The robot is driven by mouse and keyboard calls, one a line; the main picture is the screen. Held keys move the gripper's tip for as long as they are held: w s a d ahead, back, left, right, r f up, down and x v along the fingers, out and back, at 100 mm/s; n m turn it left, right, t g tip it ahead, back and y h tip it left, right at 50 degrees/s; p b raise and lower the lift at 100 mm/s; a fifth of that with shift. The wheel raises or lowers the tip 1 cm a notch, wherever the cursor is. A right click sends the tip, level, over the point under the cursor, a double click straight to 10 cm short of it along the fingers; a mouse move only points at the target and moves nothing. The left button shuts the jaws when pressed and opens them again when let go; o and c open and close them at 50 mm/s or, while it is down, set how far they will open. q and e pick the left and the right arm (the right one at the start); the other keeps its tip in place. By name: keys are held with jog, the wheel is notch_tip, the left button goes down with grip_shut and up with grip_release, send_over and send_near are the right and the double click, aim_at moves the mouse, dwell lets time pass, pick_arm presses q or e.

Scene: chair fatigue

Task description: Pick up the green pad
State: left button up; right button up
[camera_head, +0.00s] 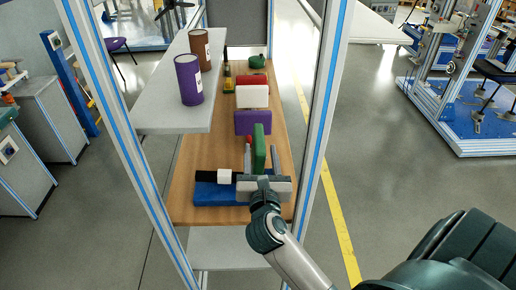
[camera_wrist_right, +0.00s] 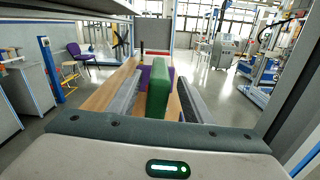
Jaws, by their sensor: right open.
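The green pad (camera_head: 259,146) stands upright on edge on the wooden shelf, in front of a purple pad (camera_head: 252,122). My right gripper (camera_head: 261,155) is open, with one finger to the left of the green pad and one to the right. In the right wrist view the green pad (camera_wrist_right: 158,92) shows between the two fingers (camera_wrist_right: 160,98), with a visible gap on the right side. Whether a finger touches it on the left I cannot tell. The pad's lower part is hidden behind the gripper body. My left gripper is not in view.
A blue pad (camera_head: 222,195) with a white block (camera_head: 224,176) on a black item lies by my gripper. White (camera_head: 252,96) and red pads are farther back. A grey upper shelf (camera_head: 170,115) with purple (camera_head: 189,80) and brown cans overhangs left. Frame posts (camera_head: 325,100) flank the shelf.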

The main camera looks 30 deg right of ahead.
dwell(0.3)
jog(key=p+x, duration=0.1)
jog(key=x, duration=0.1)
jog(key=f+p+x, duration=0.1)
jog(key=x, duration=0.1)
jog(key=shift+w+a+p, duration=0.1)
jog(key=shift+w+p, duration=0.05)
jog(key=shift+p, duration=0.15)
jog(key=shift+w+d+f, duration=0.15)
jog(key=shift+w+d, duration=0.15)
jog(key=shift+w, duration=0.15)
grip_shut()
